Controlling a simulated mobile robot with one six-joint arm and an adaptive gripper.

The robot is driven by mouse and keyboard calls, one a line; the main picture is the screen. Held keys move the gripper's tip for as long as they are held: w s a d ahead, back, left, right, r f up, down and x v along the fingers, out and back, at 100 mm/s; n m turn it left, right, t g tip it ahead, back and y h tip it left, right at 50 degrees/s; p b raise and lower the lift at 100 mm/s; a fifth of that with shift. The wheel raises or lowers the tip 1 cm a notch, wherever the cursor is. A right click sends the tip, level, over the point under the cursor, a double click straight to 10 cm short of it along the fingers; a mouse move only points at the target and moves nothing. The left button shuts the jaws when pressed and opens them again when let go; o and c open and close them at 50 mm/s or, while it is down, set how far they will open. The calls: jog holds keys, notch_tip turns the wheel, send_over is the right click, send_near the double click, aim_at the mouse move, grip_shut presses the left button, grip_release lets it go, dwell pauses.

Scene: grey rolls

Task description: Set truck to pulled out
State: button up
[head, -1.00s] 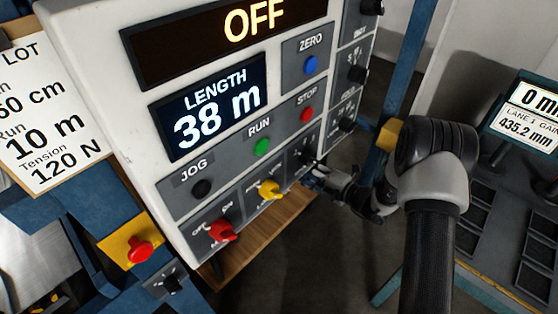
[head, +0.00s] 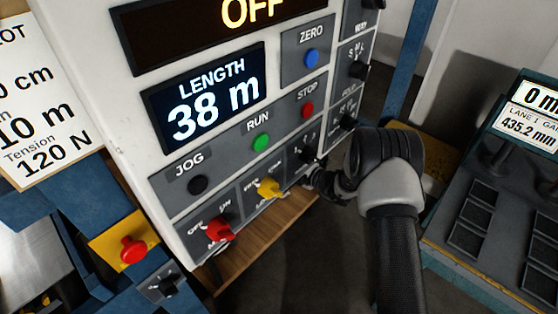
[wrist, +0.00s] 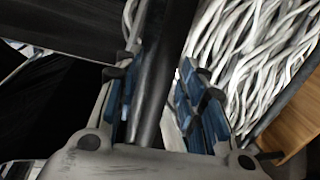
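In the wrist view my gripper (wrist: 160,100) has its two blue-padded fingers apart. A dark, shiny bar (wrist: 153,85) runs lengthwise between them; a gap shows on its right side, and I cannot tell whether it touches the left finger. I cannot tell for sure that this bar belongs to the truck. In the head view my wrist reaches in at the lower right edge of the control panel (head: 185,208), and the fingertips are hidden there. No truck can be clearly made out in the head view.
White tangled strands (wrist: 255,45) fill the wrist view's upper right, beside a wooden board (wrist: 290,120). The panel carries a red knob (head: 220,230), a yellow knob (head: 268,188) and several buttons. A second console (head: 490,170) stands right. A red button (head: 132,250) is at lower left.

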grip_shut()
dwell(0.6)
